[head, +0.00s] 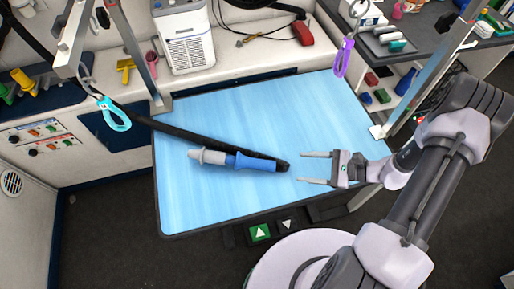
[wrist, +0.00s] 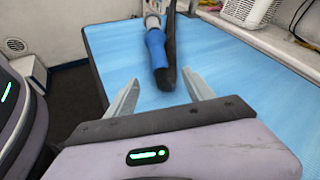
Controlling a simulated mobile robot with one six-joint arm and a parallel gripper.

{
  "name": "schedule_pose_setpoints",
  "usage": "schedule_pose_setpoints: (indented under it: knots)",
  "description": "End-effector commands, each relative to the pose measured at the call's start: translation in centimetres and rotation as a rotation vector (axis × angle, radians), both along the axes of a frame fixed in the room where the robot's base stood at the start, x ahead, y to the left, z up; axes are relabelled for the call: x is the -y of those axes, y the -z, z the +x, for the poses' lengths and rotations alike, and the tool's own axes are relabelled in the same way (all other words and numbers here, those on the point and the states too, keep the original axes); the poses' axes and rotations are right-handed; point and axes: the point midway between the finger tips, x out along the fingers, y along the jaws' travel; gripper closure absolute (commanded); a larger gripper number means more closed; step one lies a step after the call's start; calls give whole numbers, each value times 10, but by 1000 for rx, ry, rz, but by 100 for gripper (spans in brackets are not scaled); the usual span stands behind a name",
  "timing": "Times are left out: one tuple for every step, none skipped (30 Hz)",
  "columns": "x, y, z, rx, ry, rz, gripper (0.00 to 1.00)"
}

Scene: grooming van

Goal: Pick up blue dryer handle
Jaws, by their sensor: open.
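The blue dryer handle (head: 252,162) lies on the blue grooming table (head: 210,207), with a grey nozzle (head: 206,155) at its left end. A black hose (head: 180,133) runs close along it and ends by the handle's right end. My gripper (head: 316,168) is open and empty, just right of the handle, its fingers pointing left at it. In the wrist view the blue handle (wrist: 157,50) lies ahead, between and beyond the two open fingertips (wrist: 160,88). The black hose (wrist: 169,45) touches or nearly touches its right side there.
A white dryer unit (head: 184,42) stands on the back counter. A purple loop (head: 343,57) and a turquoise loop (head: 114,113) hang from metal posts at the table's sides. The table's front area is bare. Shelves with bottles stand at right.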

Motion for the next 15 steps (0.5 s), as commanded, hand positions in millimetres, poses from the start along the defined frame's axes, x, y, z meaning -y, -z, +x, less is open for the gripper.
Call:
schedule_pose_setpoints:
  knots:
    - [-13,8,2,-3,-7,2,38]
    - [-21,11,4,-2,-7,1,38]
    - [-33,17,7,-3,-9,1,38]
    - [-41,20,9,-4,-9,0,38]
    - [-50,24,11,-3,-10,0,38]
    - [-61,28,14,-3,-11,0,38]
    - [-68,31,17,-3,-10,-1,38]
    - [-75,33,19,-3,-10,-1,38]
    - [-83,36,21,-2,-10,-1,38]
    - [-88,38,23,-2,-9,-1,38]
    - [-92,39,24,-2,-9,-1,38]
    - [-96,40,25,-2,-8,-2,38]
    - [-99,41,26,-2,-8,-2,38]
    - [-102,41,27,-2,-8,-2,38]
    - [-107,43,28,-2,-8,-2,38]
